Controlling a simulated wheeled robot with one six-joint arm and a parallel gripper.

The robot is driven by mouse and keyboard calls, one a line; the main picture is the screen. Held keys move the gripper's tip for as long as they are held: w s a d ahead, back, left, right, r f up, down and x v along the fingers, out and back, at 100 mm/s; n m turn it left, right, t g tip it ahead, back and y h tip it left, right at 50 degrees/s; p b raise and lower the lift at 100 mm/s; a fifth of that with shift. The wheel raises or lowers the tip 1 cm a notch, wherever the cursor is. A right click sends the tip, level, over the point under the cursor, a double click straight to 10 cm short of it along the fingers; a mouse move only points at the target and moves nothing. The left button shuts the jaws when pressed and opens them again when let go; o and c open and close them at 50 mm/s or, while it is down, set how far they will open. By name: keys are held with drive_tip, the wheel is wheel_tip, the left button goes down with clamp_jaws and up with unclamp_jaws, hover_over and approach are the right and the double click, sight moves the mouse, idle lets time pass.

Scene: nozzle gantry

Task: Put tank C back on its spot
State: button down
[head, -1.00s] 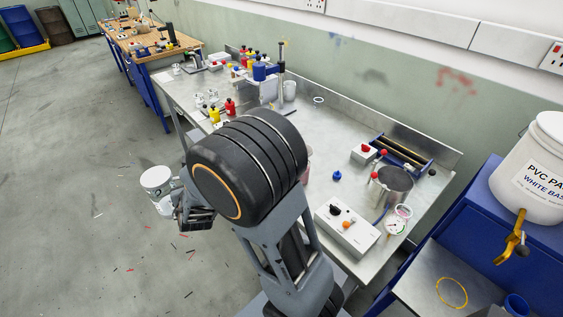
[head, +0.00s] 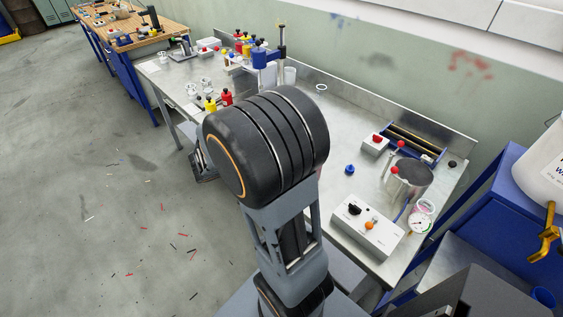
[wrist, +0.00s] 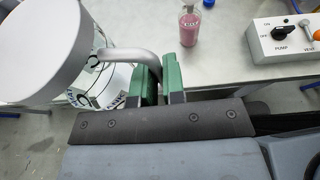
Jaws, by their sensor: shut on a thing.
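My gripper (wrist: 160,84) is shut, its green finger pads on the bent grey handle of a white tank (wrist: 45,40). The tank hangs at the left of the wrist view, lid towards the camera. In the head view the tank is hidden behind my arm. I cannot make out a spot marked for tank C in the current frames.
The steel bench (head: 310,125) carries a pump control box (head: 367,228), a steel pot (head: 408,180), a blue-capped item (head: 349,169) and several bottles. A pink bottle (wrist: 189,25) stands near its edge. The left floor is open.

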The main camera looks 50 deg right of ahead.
drive_tip(key=s+d+m+g, duration=0.2)
drive_tip(key=s+m+g, duration=0.1)
drive_tip(key=s, duration=0.1)
drive_tip(key=w+d+f+p, duration=0.1)
drive_tip(key=d+f, duration=0.2)
drive_tip(key=f, duration=0.1)
drive_tip(key=w+d+f, duration=0.2)
drive_tip(key=d+f, duration=0.2)
drive_tip(key=f, duration=0.1)
drive_tip(key=w+d+f+p, duration=0.1)
drive_tip(key=w+d+f, duration=0.1)
drive_tip(key=d+f, duration=0.2)
drive_tip(key=shift+d+f+p, duration=0.15)
drive_tip(key=shift+d+p, duration=0.05)
drive_tip(key=shift+p, duration=0.15)
drive_tip(key=shift+f, duration=0.15)
drive_tip(key=c, duration=1.7)
unclamp_jaws()
drive_tip(key=shift+f+y, duration=0.1)
drive_tip(key=shift+y, duration=0.2)
drive_tip(key=o, duration=0.5)
